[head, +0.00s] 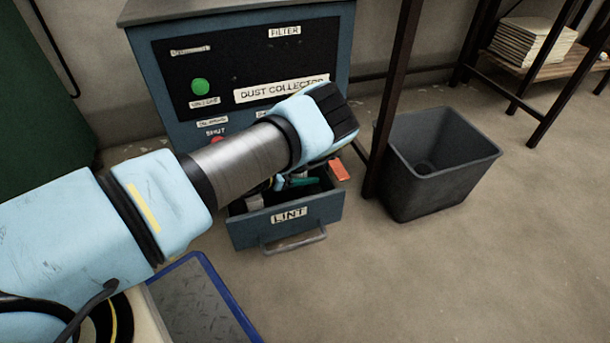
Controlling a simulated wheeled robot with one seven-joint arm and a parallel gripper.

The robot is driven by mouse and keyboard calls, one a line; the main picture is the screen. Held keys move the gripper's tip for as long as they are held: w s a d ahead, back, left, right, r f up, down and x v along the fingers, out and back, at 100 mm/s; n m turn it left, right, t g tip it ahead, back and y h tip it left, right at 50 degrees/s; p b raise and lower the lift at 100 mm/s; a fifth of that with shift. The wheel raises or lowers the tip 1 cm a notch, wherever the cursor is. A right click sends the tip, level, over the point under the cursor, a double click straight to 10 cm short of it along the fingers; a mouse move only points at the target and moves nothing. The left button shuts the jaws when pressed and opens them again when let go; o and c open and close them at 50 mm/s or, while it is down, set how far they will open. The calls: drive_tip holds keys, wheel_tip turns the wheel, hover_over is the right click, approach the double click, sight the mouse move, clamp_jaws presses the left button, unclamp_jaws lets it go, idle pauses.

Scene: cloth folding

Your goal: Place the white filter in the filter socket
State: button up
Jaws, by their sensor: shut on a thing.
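The blue dust collector (240,27) stands against the back wall, with a FILTER label (284,31) at the top of its black front panel. No white filter can be made out for certain, and the filter socket cannot be clearly seen. My arm reaches across the collector's front. My gripper (284,183) is mostly hidden behind my wrist, low over the open LINT drawer (290,228). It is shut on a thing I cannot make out. A small greyish-white piece (253,202) shows at the drawer's left, and its identity is unclear.
An orange-red piece (340,170) shows near the drawer's right end. A dark grey bin (438,165) stands to the right, past a dark post (396,95). A green button (200,87) is on the panel. The floor in front of the bin is clear.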

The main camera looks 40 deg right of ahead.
drive_tip(key=o, duration=1.4)
drive_tip(key=p+v, duration=0.5)
drive_tip(key=v, duration=0.6)
drive_tip(key=shift+r, duration=0.1)
drive_tip(key=shift+w+a+r, duration=0.1)
drive_tip(key=shift+a+r, duration=0.05)
drive_tip(key=shift+a, duration=0.35)
drive_tip(key=shift+p, duration=0.35)
